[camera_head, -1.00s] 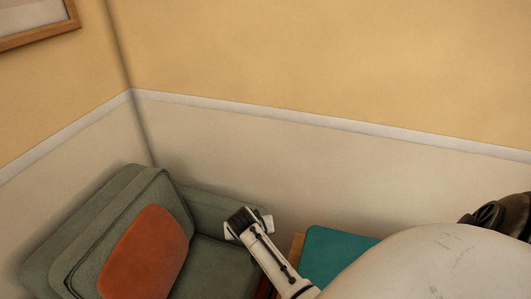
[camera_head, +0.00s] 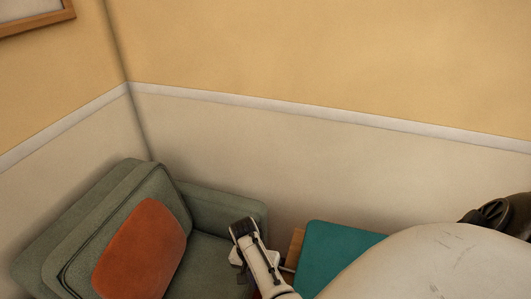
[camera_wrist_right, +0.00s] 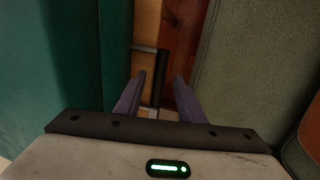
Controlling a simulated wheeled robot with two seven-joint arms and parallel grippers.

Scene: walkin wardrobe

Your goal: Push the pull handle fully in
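The pull handle shows in the right wrist view as a dark bar (camera_wrist_right: 158,62) on thin metal rods that run left towards a teal case (camera_wrist_right: 45,80). In the head view a short piece of rod (camera_head: 287,268) shows beside the teal case (camera_head: 335,252). The handle stands out from the case with a gap between. My right gripper (camera_wrist_right: 159,78) is open, its two purple fingers apart, with the bar visible between them. Contact cannot be told. In the head view the right gripper (camera_head: 243,230) is seen from behind, left of the case. My left gripper is not in view.
A grey-green armchair (camera_head: 215,205) with an orange cushion (camera_head: 140,250) stands left of the gripper, close to it. A wooden surface (camera_head: 297,243) lies by the case. The walls (camera_head: 300,130) close off the back and left.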

